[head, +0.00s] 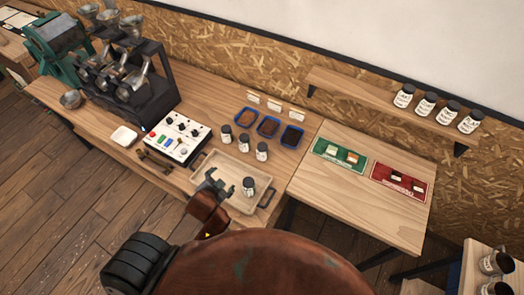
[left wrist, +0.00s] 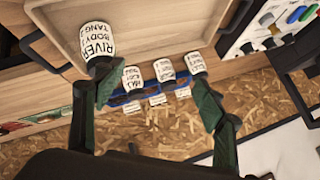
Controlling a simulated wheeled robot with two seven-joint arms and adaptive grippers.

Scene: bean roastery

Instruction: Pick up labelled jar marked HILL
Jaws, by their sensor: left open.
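Three white-labelled jars with dark lids stand behind the tray in the head view: a left one (head: 226,136), a middle one (head: 243,143) and a right one (head: 262,151). They also show in the left wrist view (left wrist: 133,77), where their small lettering is too blurred for me to tell surely which says HILL. Another jar (head: 248,187) stands in the tray; its label reads RIVER in the left wrist view (left wrist: 96,36). My left gripper (head: 236,187) is open and empty above the tray, beside the RIVER jar. My right gripper is not in view.
The wooden tray (head: 210,160) has dark handles. Blue bins (head: 268,127) of beans lie behind the jars. A control box (head: 178,138) is left of the tray. Green (head: 325,148) and red (head: 385,185) mats lie on the right table. Several jars stand on a wall shelf (head: 350,88).

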